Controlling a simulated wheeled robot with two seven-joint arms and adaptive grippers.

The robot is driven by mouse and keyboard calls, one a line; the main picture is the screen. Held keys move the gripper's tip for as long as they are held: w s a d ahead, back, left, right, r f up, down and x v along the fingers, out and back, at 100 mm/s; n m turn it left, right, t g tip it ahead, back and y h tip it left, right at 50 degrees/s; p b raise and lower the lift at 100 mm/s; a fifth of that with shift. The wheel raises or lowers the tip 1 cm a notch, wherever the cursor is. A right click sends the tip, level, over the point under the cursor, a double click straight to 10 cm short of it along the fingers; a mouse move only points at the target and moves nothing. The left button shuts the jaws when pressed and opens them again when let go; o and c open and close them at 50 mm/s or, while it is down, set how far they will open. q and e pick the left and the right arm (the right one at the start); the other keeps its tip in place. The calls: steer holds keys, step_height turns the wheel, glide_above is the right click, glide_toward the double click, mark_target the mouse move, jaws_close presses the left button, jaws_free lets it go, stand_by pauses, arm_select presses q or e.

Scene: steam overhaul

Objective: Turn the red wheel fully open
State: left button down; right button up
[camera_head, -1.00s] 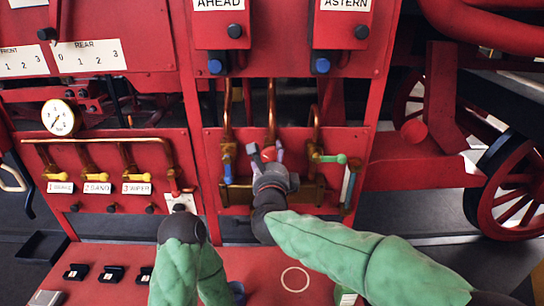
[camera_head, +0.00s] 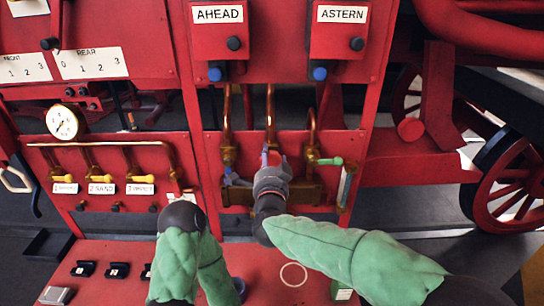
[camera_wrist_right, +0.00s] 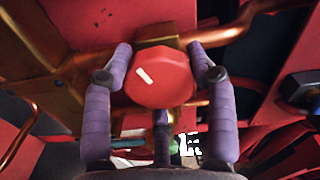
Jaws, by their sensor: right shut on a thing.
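The red wheel (camera_head: 273,158) is a small faceted knob on the red valve panel, under the middle copper pipe. In the right wrist view the red wheel (camera_wrist_right: 160,77) faces me, with a short white mark on its left part, slanting down to the right. My right gripper (camera_head: 273,163) reaches it from the front; its purple fingers (camera_wrist_right: 160,70) are shut on the wheel from both sides. The wheel's stem is mostly hidden. My left arm is folded at the bottom of the head view; its gripper is not visible.
A blue-handled lever (camera_head: 236,180) sits close left of my right gripper. A green-handled valve (camera_head: 329,161) and a sight glass (camera_head: 345,187) stand to its right. Yellow-handled valves (camera_head: 101,178) and a gauge (camera_head: 65,122) are farther left.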

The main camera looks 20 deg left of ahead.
steer(key=n+p, duration=0.1)
steer(key=n, duration=0.1)
steer(key=n+p, duration=0.1)
steer(key=n, duration=0.1)
steer(key=n+p, duration=0.1)
steer(key=n, duration=0.1)
steer(key=shift+s+a+f+n, duration=0.15)
steer(key=shift+a+f+n, duration=0.1)
steer(key=shift+n, duration=0.15)
steer(key=shift+c, duration=0.2)
steer(key=shift+f+n+p, duration=0.2)
steer(key=shift+n+p, duration=0.2)
steer(key=shift+n, duration=0.1)
steer(key=shift+o, duration=0.2)
steer(key=shift+f, duration=0.35)
steer(key=o, duration=1.1)
steer(key=shift+o, duration=0.2)
steer(key=shift+r, duration=0.4)
steer(key=shift+d, duration=0.1)
steer(key=v, duration=1.2)
